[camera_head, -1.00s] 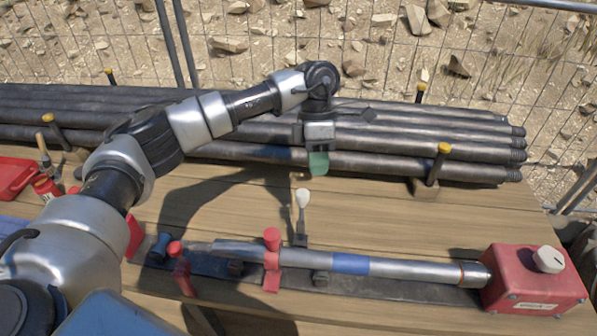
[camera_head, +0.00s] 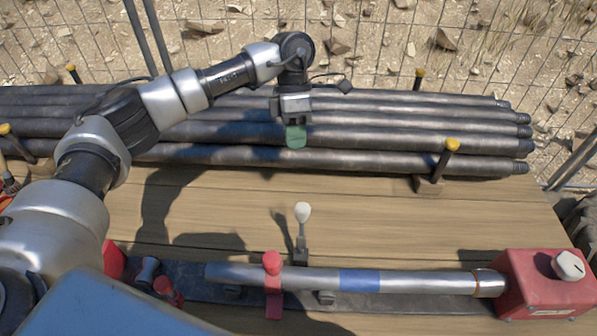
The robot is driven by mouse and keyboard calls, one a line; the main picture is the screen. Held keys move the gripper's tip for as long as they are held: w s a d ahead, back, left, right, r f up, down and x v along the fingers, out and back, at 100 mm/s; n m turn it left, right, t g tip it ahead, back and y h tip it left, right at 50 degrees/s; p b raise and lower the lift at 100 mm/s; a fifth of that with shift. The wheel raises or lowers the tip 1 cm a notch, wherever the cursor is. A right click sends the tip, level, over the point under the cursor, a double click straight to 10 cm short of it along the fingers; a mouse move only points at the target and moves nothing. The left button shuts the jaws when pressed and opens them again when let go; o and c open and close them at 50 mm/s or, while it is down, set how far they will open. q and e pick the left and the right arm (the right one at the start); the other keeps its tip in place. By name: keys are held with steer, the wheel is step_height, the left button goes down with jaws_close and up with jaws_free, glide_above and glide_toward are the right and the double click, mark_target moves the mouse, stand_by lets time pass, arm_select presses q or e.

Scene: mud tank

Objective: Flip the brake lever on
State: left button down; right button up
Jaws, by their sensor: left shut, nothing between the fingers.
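The lever (camera_head: 302,222) has a white rounded knob on a thin dark stem and stands roughly upright behind the grey metal tube, near the middle of the bench; I take it for the brake lever. My left gripper (camera_head: 296,137) hangs above and behind it, over the stacked pipes, with green at its fingertips. It is shut and empty, apart from the lever. My right gripper is not in view.
The metal tube (camera_head: 420,282) with a blue band runs to a red box (camera_head: 545,284) with a white knob. A red clamp (camera_head: 273,285) crosses the tube. Dark pipes (camera_head: 400,153) lie behind, with yellow-topped posts (camera_head: 436,165). Bare wooden bench (camera_head: 400,215) surrounds the lever.

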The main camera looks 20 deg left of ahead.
arm_select(q)
steer(key=s+d+f+p, duration=0.3)
steer(key=s+f+p, duration=0.2)
steer(key=f, duration=0.3)
steer(key=shift+s+d+f, duration=0.15)
steer(key=shift+s+f, duration=0.2)
steer(key=shift+s, duration=0.55)
steer(key=shift+w, duration=0.1)
